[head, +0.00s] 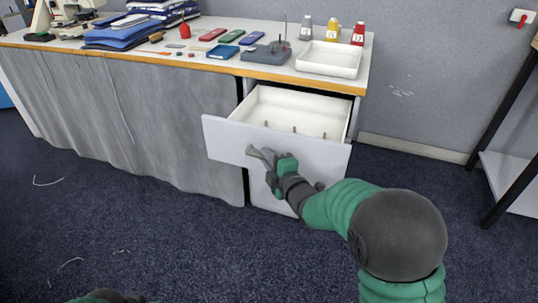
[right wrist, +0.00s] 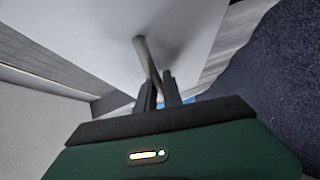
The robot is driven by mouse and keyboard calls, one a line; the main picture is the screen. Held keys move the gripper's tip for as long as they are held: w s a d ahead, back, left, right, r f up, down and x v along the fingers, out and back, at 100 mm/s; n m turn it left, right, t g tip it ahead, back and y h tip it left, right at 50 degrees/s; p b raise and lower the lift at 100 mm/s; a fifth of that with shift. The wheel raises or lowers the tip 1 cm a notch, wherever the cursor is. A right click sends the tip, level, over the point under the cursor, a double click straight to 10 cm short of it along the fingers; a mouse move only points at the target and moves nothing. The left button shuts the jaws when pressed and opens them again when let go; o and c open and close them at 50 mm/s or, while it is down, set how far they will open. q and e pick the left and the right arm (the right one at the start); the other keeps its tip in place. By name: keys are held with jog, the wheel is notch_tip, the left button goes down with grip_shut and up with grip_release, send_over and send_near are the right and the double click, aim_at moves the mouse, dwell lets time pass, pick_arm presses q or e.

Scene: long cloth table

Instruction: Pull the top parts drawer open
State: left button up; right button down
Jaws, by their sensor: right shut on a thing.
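The white top drawer (head: 225,139) stands well out from the cabinet under the right end of the table, and its pale, mostly bare inside shows. My right gripper (head: 263,156) is at the middle of the drawer front, shut on its handle. In the right wrist view, the bar-shaped handle (right wrist: 146,58) runs down from the drawer front (right wrist: 95,25) to between the dark fingers (right wrist: 160,90). My left gripper is not in view; only a bit of my arm shows at the bottom edge of the head view.
Another white front (head: 262,190) is below the open drawer, partly behind my right arm. The long table (head: 130,40) carries a sewing machine (head: 62,12), blue folded cloth (head: 125,35), a white tray (head: 330,60) and several bottles. A black-legged stand (head: 505,130) is at right. The carpet in front is mostly clear.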

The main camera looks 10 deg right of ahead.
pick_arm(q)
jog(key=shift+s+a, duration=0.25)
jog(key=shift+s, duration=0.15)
pick_arm(e)
jog(key=shift+s+a+f, duration=0.25)
jog(key=shift+s+a, duration=0.2)
jog(key=shift+s, duration=0.35)
jog(key=c, duration=1.8)
grip_release()
jog(key=shift+w, duration=0.1)
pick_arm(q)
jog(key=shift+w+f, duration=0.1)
pick_arm(e)
jog(key=shift+o, duration=0.2)
jog(key=shift+r, duration=0.1)
